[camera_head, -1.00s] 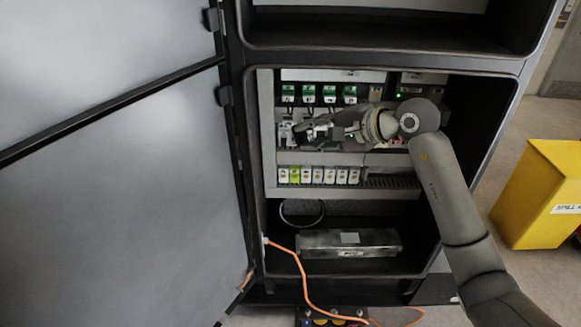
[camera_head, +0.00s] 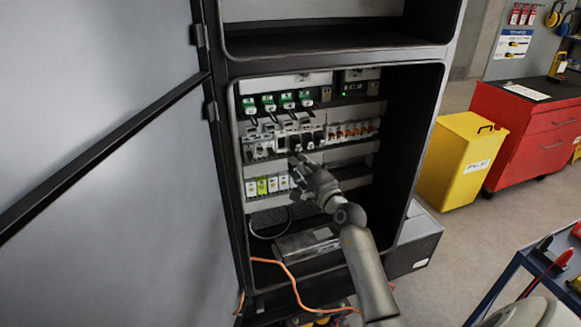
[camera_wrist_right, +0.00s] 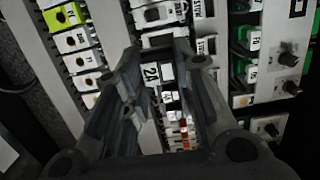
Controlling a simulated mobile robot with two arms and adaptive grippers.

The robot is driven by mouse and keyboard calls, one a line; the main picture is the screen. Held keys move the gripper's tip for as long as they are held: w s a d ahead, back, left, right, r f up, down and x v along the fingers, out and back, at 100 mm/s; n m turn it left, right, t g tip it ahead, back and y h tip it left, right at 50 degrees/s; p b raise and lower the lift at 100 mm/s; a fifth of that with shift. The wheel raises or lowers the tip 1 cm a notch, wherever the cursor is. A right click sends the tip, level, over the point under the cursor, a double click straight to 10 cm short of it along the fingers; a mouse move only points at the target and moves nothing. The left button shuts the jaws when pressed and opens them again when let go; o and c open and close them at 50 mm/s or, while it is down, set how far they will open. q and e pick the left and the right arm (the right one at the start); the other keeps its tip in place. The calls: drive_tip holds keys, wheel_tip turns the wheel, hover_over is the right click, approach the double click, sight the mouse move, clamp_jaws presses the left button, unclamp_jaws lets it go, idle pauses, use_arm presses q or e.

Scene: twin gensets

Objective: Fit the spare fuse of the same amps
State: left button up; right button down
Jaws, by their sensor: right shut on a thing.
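In the head view my right gripper (camera_head: 297,160) is inside the open cabinet, in front of the gap between the middle row of holders (camera_head: 262,150) and the lower row of white and yellow-green blocks (camera_head: 262,186). In the right wrist view the gripper (camera_wrist_right: 160,72) is shut on a small part with a white label reading 2A (camera_wrist_right: 152,73). The fingers hide most of this part, and I cannot tell whether it touches the row behind. Several orange-marked units (camera_head: 350,131) stand at the right of the middle row. My left gripper is not in view.
The cabinet door (camera_head: 95,130) stands open at the left. Green-topped units (camera_head: 287,101) line the upper row. An orange cable (camera_head: 290,285) hangs from the cabinet's lower edge. A yellow bin (camera_head: 455,165) and a red tool cabinet (camera_head: 530,135) stand right.

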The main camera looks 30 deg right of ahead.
drive_tip(key=shift+w+d+f+b, duration=0.1)
drive_tip(key=shift+w+b, duration=0.2)
drive_tip(key=shift+w, duration=0.4)
drive_tip(key=shift+w+d+b, duration=0.2)
drive_tip(key=shift+w+b, duration=0.25)
drive_tip(key=shift+w, duration=0.4)
drive_tip(key=shift+w+d+b, duration=0.15)
drive_tip(key=shift+w+b, duration=0.3)
drive_tip(key=shift+w, duration=0.35)
drive_tip(key=w, duration=0.1)
drive_tip(key=w+b, duration=0.1)
drive_tip(key=w, duration=0.1)
drive_tip(key=shift+w+d, duration=0.1)
drive_tip(key=shift+d, duration=0.3)
drive_tip(key=shift+w+d, duration=0.15)
drive_tip(key=shift+w, duration=0.4)
idle(1.1)
drive_tip(key=c, duration=1.1)
unclamp_jaws()
